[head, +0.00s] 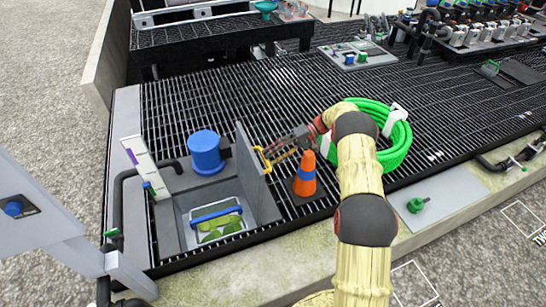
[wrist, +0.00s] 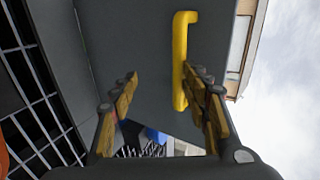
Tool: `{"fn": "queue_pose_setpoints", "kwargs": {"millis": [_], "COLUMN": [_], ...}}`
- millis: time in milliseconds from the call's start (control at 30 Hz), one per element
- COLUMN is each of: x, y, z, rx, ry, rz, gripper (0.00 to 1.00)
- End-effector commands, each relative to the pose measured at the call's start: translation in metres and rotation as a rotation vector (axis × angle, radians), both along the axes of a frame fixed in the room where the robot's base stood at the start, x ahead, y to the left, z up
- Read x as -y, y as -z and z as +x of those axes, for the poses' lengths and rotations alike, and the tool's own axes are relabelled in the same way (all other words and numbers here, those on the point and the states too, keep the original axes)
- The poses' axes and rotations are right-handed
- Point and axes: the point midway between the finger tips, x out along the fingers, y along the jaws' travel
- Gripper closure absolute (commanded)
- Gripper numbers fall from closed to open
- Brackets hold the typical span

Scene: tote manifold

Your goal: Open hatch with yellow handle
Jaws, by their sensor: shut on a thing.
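The grey hatch panel (head: 258,188) stands upright on its edge at the right side of a square opening in the grated deck. Its yellow handle (head: 262,158) is on the panel's right face, near the top. In the wrist view the yellow handle (wrist: 181,60) runs upright along the grey panel (wrist: 130,35). My gripper (head: 273,156) is at the handle, reaching in from the right. In the wrist view my gripper (wrist: 163,85) has its right finger against the handle, and its left finger stands apart from it. The hatch is open.
The opening's rim (head: 178,225) surrounds a blue bar (head: 215,214) and green items. An orange cone (head: 305,175) with a blue band stands close right of the hatch, below my arm. A green hose coil (head: 398,140) lies farther right. A blue cylinder (head: 206,155) stands behind the opening.

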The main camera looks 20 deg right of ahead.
Motion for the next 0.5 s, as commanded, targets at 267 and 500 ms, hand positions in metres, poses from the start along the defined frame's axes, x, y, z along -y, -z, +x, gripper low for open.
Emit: {"fn": "queue_pose_setpoints", "kwargs": {"millis": [267,500], "x": [0.041,0.082], "y": [-0.014,-0.039], "z": [-0.003,-0.001], "rx": [-0.006,0.0], "ry": [0.001,0.0], "rz": [-0.001,0.0], "gripper": [0.71,0.71]}}
